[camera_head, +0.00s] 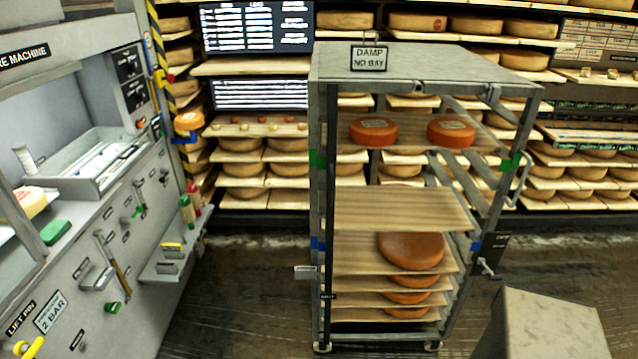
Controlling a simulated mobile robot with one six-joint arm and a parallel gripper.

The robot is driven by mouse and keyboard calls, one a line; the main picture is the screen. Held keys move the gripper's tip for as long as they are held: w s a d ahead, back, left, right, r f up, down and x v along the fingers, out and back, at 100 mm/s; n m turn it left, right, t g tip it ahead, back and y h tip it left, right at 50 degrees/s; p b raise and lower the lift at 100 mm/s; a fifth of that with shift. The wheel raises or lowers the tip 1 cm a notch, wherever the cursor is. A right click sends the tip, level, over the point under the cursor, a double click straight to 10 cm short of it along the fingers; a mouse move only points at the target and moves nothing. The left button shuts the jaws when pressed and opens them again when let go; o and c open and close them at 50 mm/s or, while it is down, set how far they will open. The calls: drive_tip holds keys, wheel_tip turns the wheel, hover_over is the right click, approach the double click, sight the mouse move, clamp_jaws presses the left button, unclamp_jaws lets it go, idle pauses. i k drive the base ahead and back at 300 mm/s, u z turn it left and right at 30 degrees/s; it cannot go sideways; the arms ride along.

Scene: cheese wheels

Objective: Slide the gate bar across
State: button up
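A grey metal rack (425,62) on casters stands in the middle, with a sign reading "DAMP NO BAY" on top. A dark upright bar (329,200) runs down its left front side, nearly top to bottom; I cannot tell for sure that it is the gate bar. A small pale tab (305,272) sticks out left of it at lower height. A dark plate with a metal latch or handle (487,268) is on the right post. No bar visibly crosses the front of the boards. My gripper is not in view.
The rack holds wooden boards; the upper one carries two orange cheeses (373,132), one board (390,210) is bare, and lower ones hold more wheels. A grey machine (120,235) stands left, a beige block (545,325) at lower right. Floor shows between machine and rack.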

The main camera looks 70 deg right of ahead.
sight(332, 92)
drive_tip(key=z, duration=1.1)
drive_tip(key=i, duration=0.55)
drive_tip(key=u, duration=0.1)
drive_tip(key=k, duration=0.6)
drive_tip(key=u, duration=0.05)
